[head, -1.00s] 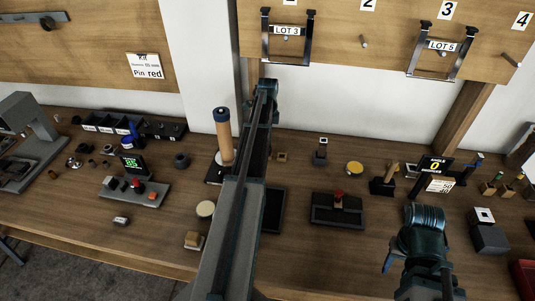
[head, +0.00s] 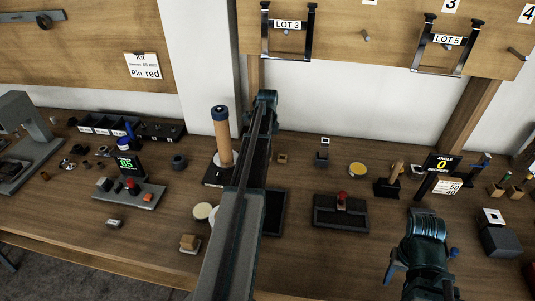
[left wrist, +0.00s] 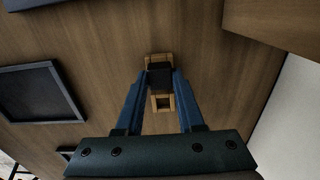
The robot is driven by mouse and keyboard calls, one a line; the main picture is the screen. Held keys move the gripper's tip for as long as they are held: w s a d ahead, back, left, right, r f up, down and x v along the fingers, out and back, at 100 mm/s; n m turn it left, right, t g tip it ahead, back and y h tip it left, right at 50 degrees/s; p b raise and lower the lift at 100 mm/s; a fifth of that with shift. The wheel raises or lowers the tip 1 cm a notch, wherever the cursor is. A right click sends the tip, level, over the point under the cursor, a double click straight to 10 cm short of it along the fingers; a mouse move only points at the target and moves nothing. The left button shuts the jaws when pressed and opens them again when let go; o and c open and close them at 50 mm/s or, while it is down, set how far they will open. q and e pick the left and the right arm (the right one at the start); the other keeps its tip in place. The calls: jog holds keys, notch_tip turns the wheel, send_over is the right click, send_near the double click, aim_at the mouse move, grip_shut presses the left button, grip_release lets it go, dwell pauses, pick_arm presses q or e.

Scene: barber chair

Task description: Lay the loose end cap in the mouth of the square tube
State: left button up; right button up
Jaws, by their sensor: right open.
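In the left wrist view a small black block (left wrist: 160,75) sits between the blue fingertips of my left gripper (left wrist: 160,80), over a wood-coloured piece with a square opening (left wrist: 154,104). I cannot tell whether the fingers grip the block, or whether it is the end cap. In the head view my left arm hides that gripper; the wood-coloured piece (head: 281,158) shows just right of the arm. A pale square with a dark hole (head: 493,217) lies at the right; I cannot tell which piece is the square tube. My right gripper (head: 422,262) is open and empty at the lower right.
A dark stand with a red knob (head: 341,215) and a yellow-topped round tin (head: 357,170) stand right of my left arm. A console with a green display (head: 128,166) is at the left. Several small pieces crowd the right side. Bare wood lies between them.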

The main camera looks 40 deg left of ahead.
pick_arm(q)
grip_shut()
jog(key=shift+r, duration=0.15)
pick_arm(e)
jog(key=shift+r, duration=0.15)
pick_arm(q)
jog(key=shift+r+p, duration=0.55)
jog(key=shift+p, duration=0.2)
pick_arm(e)
jog(key=shift+r, duration=0.6)
pick_arm(q)
notch_tip(320, 180, up, 3)
jog(key=p, duration=0.3)
jog(key=shift+s+d+f+b, duration=0.15)
jog(key=shift+s+d+b, duration=0.05)
jog(key=shift+s+d, duration=0.25)
jog(key=shift+s+d+f+b, duration=0.15)
jog(key=shift+s+d, duration=0.15)
jog(key=shift+d, duration=0.25)
pick_arm(e)
notch_tip(320, 180, up, 2)
jog(key=shift+r, duration=0.2)
pick_arm(q)
jog(key=s+d+r+p, duration=0.1)
jog(key=s+d, duration=0.5)
jog(key=d, duration=0.5)
jog(key=shift+s+d, duration=0.35)
pick_arm(e)
jog(key=shift+r, duration=0.6)
